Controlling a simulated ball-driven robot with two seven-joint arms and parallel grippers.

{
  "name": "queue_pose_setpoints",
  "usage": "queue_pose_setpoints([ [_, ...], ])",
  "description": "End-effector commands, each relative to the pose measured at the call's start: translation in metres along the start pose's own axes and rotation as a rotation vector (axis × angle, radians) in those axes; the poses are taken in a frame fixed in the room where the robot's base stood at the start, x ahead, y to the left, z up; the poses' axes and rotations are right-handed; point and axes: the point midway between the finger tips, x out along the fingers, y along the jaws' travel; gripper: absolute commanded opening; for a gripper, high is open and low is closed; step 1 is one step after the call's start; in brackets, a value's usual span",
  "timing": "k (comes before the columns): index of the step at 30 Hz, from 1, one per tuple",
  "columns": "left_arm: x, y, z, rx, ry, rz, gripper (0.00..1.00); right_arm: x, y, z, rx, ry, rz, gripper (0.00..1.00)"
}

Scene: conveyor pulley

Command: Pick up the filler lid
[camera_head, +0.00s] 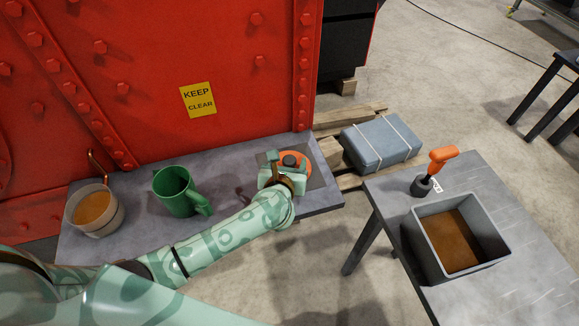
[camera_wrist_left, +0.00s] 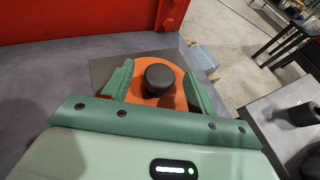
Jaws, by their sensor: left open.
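The filler lid, an orange disc with a dark round knob (camera_head: 290,160), sits at the right end of the grey bench in the head view. In the left wrist view its black knob (camera_wrist_left: 160,77) stands upright in the middle, with orange surface (camera_wrist_left: 176,102) around it. My left gripper (camera_head: 285,168) is at the lid, partly covering it. Its green fingers (camera_wrist_left: 158,88) are open, one on each side of the knob, with visible gaps to it. The lid's near edge is hidden by the gripper. My right gripper is not in view.
A green mug (camera_head: 178,191) and a bowl of brown contents (camera_head: 95,210) stand on the grey bench (camera_head: 140,236) beside a red riveted wall (camera_head: 150,60). At right, a table holds a grey bin (camera_head: 478,217) and an orange-handled tool (camera_head: 440,158). A blue-grey case (camera_head: 380,144) lies on a pallet.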

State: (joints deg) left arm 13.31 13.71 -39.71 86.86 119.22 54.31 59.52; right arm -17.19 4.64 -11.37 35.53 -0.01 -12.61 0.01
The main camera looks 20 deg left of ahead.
Motion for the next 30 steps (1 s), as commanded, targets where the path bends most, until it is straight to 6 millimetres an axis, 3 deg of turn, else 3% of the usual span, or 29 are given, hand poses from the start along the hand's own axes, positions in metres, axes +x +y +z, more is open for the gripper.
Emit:
queue_pose_setpoints([
  [1,0.000,0.000,0.000,0.000,0.000,0.000,0.49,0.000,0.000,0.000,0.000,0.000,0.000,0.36],
  [5,0.000,0.000,0.000,0.000,0.000,0.000,0.13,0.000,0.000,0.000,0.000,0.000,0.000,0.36],
  [6,0.000,0.000,0.000,0.000,0.000,0.000,0.08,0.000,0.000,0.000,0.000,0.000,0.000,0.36],
  [16,-0.002,0.000,0.003,0.000,-0.001,0.000,0.08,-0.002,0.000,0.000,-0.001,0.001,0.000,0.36],
  [23,-0.013,0.000,0.032,-0.003,-0.004,-0.001,0.08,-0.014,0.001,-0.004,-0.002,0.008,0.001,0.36],
  [30,-0.080,0.015,0.070,-0.002,-0.003,-0.002,0.08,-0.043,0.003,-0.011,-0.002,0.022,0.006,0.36],
])
